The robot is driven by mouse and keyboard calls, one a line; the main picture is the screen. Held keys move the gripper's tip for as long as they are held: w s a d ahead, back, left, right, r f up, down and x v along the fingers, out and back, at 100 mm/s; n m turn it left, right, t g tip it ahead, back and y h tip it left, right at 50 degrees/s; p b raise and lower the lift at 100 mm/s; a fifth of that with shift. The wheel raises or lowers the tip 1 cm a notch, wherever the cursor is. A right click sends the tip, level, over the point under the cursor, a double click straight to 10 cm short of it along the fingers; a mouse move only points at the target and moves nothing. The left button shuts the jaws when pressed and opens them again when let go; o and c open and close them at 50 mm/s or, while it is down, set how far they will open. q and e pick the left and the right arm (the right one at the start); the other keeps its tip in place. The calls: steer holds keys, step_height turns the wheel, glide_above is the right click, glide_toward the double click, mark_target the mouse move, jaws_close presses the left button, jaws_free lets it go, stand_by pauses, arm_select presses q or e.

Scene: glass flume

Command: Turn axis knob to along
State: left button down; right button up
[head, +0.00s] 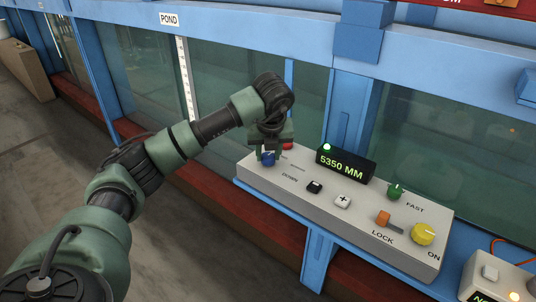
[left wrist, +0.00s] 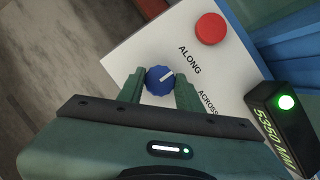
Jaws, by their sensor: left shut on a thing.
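The blue axis knob (head: 267,159) is at the left end of the pale control box (head: 300,188). My left gripper (head: 270,152) is over it, shut on it. In the left wrist view the knob (left wrist: 157,84) sits between the two green fingers of my left gripper (left wrist: 160,90). Its white pointer line slants up and right, toward the printed word ALONG (left wrist: 190,60). The word ACROSS (left wrist: 208,103) is lower right of it. My right gripper is not in view.
A red button (left wrist: 210,28) is near the knob. Glass flume walls stand behind.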

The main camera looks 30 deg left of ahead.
arm_select(q)
steer(key=shift+r, duration=0.1)
stand_by(0.4)
steer(key=c, duration=0.9)
jaws_free()
steer(key=shift+c, duration=0.2)
steer(key=b+v, duration=0.1)
steer(key=v, duration=0.6)
steer(key=shift+d+r, duration=0.15)
steer(key=shift+r, duration=0.15)
steer(key=shift+s+f, duration=0.1)
steer(key=shift+s, duration=0.05)
